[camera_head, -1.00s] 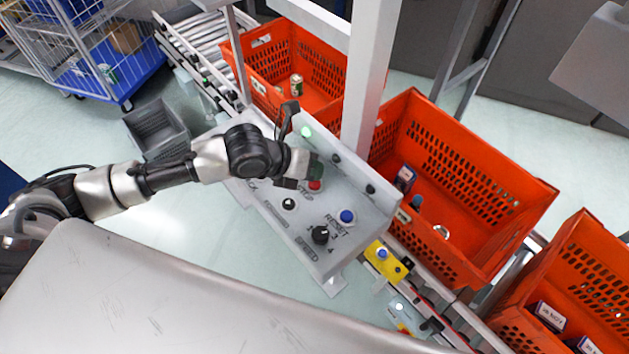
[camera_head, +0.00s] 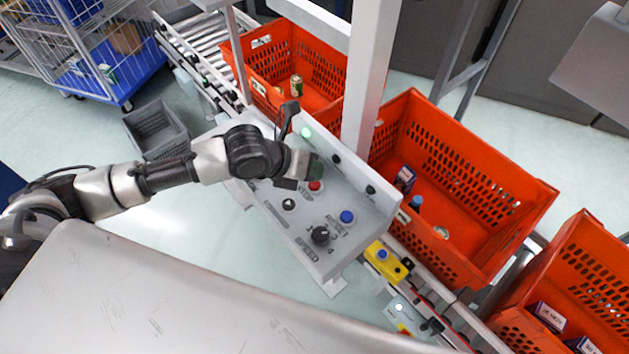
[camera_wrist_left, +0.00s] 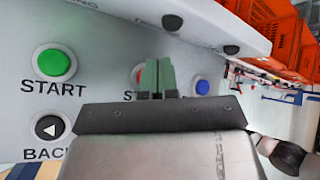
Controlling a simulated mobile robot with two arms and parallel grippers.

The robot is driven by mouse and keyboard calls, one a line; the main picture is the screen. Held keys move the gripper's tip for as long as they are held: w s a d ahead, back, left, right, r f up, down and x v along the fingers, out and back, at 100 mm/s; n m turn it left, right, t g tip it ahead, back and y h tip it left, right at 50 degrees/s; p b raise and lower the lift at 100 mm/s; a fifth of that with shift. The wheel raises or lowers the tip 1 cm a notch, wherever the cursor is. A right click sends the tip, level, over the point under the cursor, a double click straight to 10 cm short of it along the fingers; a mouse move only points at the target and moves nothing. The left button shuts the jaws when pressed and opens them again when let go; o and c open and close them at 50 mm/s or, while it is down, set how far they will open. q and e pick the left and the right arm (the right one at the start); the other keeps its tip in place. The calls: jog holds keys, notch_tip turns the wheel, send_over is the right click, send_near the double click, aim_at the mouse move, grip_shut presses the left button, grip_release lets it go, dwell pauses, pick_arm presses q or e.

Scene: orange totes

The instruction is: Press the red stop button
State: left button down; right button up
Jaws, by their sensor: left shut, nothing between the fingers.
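The red stop button (camera_head: 315,186) sits on the grey control panel (camera_head: 275,222). In the left wrist view the stop button (camera_wrist_left: 137,73) is mostly hidden behind my fingers, with a red sliver and pale ring showing at their left. My left gripper (camera_head: 315,168) is over the panel, right beside the red button in the head view. Its green fingertips (camera_wrist_left: 157,76) are shut with nothing between them. I cannot tell whether they touch the button or hover above it. My right gripper is not in view.
The panel also has a green START button (camera_wrist_left: 54,63), a black BACK button (camera_wrist_left: 49,127), a blue reset button (camera_head: 347,217) and a black speed knob (camera_head: 320,235). A white post (camera_head: 370,80) rises behind the panel. Orange totes (camera_head: 470,190) stand beyond.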

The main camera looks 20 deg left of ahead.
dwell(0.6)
pick_arm(q)
jog(key=shift+f, duration=0.4)
jog(key=shift+f+b, duration=0.45)
jog(key=shift+f, duration=0.05)
dwell(0.7)
jog(key=shift+r+p, duration=0.8)
jog(key=shift+r, duration=0.15)
notch_tip(320, 180, up, 5)
jog(key=p, duration=0.4)
